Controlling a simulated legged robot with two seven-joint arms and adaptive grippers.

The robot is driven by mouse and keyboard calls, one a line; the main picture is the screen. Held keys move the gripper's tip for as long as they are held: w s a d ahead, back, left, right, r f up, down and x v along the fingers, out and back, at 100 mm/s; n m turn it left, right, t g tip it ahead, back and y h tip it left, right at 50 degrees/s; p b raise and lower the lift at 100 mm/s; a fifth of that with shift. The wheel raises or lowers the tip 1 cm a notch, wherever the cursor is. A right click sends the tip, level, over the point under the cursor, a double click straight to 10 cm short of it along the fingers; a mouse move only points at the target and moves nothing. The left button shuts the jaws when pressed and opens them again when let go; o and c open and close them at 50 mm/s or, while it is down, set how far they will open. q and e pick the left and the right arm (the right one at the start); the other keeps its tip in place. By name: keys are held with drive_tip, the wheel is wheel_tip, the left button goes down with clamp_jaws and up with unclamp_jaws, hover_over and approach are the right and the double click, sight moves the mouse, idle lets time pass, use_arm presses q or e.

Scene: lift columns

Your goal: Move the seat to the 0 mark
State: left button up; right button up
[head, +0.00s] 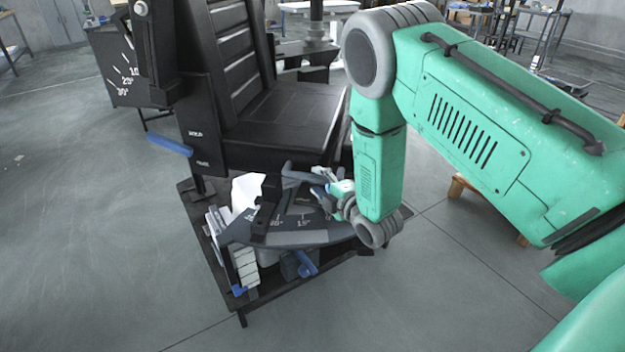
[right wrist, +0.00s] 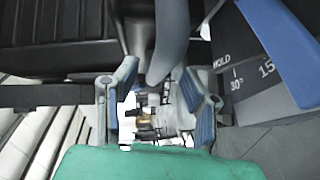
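The black seat (head: 285,110), with a ribbed backrest, stands over a dark frame in the head view. A grey-blue lever (head: 300,173) sticks out under the seat's front. My right gripper (head: 325,188) is beside that lever's end. In the right wrist view my gripper (right wrist: 162,105) has its blue-padded fingers apart, and a grey-blue bar (right wrist: 172,40) reaches down toward the gap between them. Contact cannot be told. My left gripper is out of view.
A marked side panel (head: 120,75) with degree numbers stands behind the seat at left. A blue lever (head: 170,145) sticks out by the backrest. A panel reading 30° and 15 (right wrist: 255,80) is close to my right fingers. Floor at left is clear.

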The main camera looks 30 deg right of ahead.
drive_tip(key=shift+w+f, duration=0.15)
drive_tip(key=shift+w, duration=0.55)
drive_tip(key=shift+w+f, duration=0.1)
drive_tip(key=shift+w, duration=0.6)
clamp_jaws()
drive_tip(key=shift+s, duration=0.1)
